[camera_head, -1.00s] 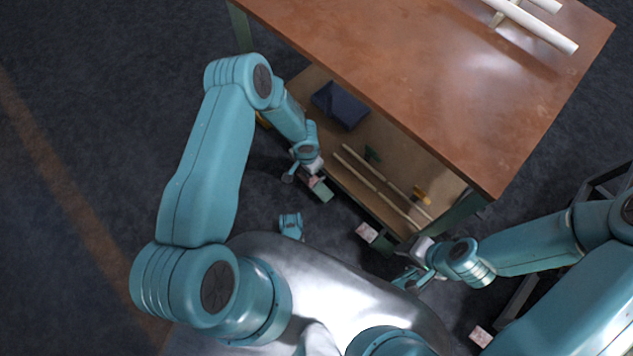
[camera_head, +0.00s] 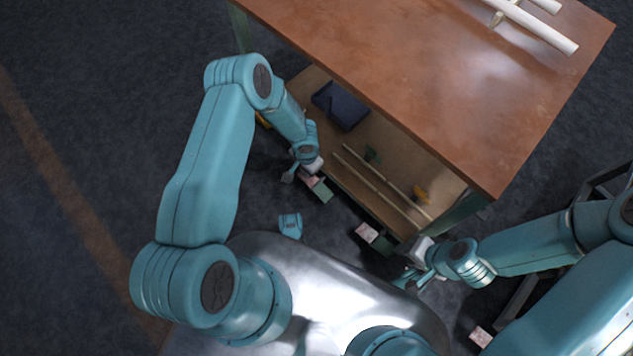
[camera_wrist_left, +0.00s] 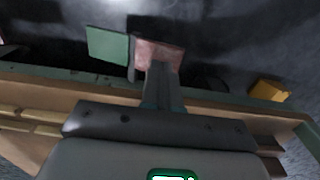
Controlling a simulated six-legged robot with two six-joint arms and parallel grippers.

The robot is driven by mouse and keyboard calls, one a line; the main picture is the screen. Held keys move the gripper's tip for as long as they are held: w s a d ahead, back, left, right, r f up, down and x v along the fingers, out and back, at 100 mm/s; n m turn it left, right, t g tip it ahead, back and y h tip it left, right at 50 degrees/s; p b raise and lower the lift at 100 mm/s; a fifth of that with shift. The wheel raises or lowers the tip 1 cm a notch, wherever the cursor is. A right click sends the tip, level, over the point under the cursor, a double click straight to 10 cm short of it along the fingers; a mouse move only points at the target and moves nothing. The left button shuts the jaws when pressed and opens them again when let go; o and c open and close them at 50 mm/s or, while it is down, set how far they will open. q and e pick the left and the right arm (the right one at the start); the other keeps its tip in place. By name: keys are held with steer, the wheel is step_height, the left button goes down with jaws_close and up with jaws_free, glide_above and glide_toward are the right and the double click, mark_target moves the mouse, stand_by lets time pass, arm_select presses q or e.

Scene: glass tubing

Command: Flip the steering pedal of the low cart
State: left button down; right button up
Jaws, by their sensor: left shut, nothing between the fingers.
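The cart (camera_head: 440,90) has a brown top and a lower shelf. A two-part plate, one half pink and one half green (camera_head: 323,191), sits at its near lower edge and looks like a pedal. In the left wrist view the green half (camera_wrist_left: 108,46) is left of the pink half (camera_wrist_left: 160,54). My left gripper (camera_wrist_left: 162,75) is shut and empty, with its tips overlapping the pink half; I cannot tell if they touch. A similar pink and green plate (camera_head: 367,232) is further right. My right gripper (camera_head: 408,280) is below it; its jaws are unclear.
The lower shelf holds a dark blue box (camera_head: 340,105), long pale rods (camera_head: 375,180) and small green and yellow pieces. White tubes (camera_head: 535,22) lie on the top. A yellow part (camera_wrist_left: 268,90) shows right of my left gripper. A dark frame stands at right. Floor at left is clear.

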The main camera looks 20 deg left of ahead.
arm_select(q)
steer(key=shift+f+b, duration=1.35)
steer(key=shift+b, duration=0.05)
stand_by(0.8)
steer(key=shift+r, duration=0.15)
steer(key=shift+r+p, duration=2)
steer(key=shift+r, duration=1.45)
